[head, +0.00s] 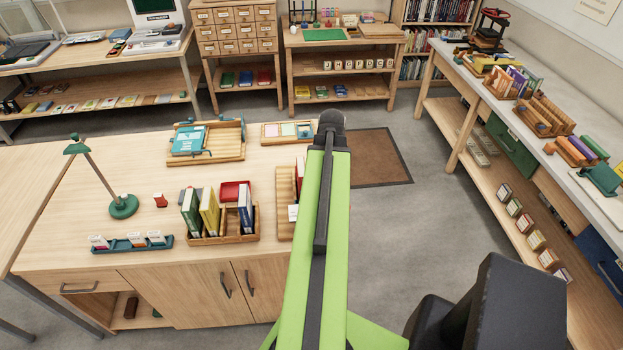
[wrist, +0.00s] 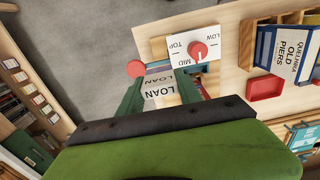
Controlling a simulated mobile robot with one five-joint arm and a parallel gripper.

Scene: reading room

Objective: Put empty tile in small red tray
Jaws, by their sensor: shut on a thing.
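The small red tray (wrist: 265,88) is at the right of the wrist view, empty as far as it shows. In the head view the small red tray (head: 235,190) stands behind upright books. My gripper (wrist: 160,85) has its two green fingers around a pale grey-white piece marked LOAN (wrist: 159,91), seen between them. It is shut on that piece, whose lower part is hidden. No blank tile can be made out. My gripper is hidden behind my arm in the head view. The red tray lies to the right of the fingers in the wrist view.
A white plate reading TOP, MID, LOW (wrist: 205,38) with a red knob, and a blue rod with a red ball end (wrist: 137,68), are close beyond the fingers. A wooden book rack (head: 222,239) and a green lamp (head: 123,206) stand on the table. Bare tabletop (head: 75,215) lies left.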

